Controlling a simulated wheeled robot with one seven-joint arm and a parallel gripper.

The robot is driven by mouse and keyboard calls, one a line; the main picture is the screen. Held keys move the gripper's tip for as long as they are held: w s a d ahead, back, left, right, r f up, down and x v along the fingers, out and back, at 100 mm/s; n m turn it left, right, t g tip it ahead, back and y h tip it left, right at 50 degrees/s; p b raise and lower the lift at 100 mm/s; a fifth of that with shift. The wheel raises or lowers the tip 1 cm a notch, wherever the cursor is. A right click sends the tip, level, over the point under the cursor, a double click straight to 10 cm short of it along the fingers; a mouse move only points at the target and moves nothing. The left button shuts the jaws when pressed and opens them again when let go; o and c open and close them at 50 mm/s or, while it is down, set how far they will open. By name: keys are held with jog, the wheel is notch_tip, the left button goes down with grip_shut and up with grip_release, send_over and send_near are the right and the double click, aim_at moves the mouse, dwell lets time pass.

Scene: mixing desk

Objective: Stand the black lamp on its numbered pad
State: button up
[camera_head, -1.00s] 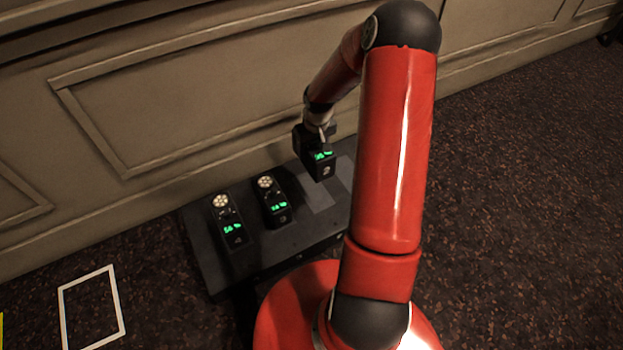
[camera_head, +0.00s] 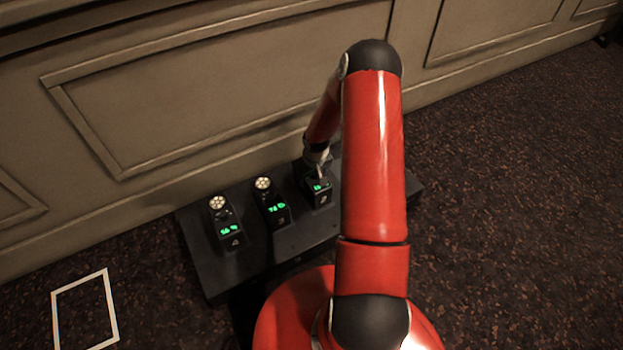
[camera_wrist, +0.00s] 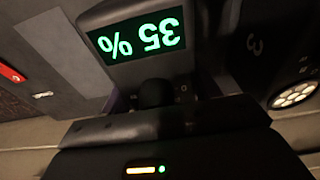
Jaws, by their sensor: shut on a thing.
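The black lamp (camera_head: 319,192) has a green-lit display and a small number on its front face, which looks like a 2. My gripper (camera_head: 318,172) is shut on its upper part from above. The lamp is roughly upright over the dark desk (camera_head: 215,275), in line with the other units. I cannot tell whether its base touches the desk. Its pad is hidden under it. In the wrist view the lamp's display (camera_wrist: 138,33) reads 35 % upside down, with a dark round knob (camera_wrist: 156,93) below it.
Two similar black units, one marked 4 (camera_head: 228,228) and one marked 3 (camera_head: 272,206), stand to the left on the desk. The panelled wall (camera_head: 200,100) is close behind. A white rectangle outline (camera_head: 113,305) lies on the carpet. My red arm hides part of the desk's right side.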

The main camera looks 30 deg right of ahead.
jog(key=shift+f, duration=0.25)
jog(key=shift+f, duration=0.2)
jog(key=o, duration=1.7)
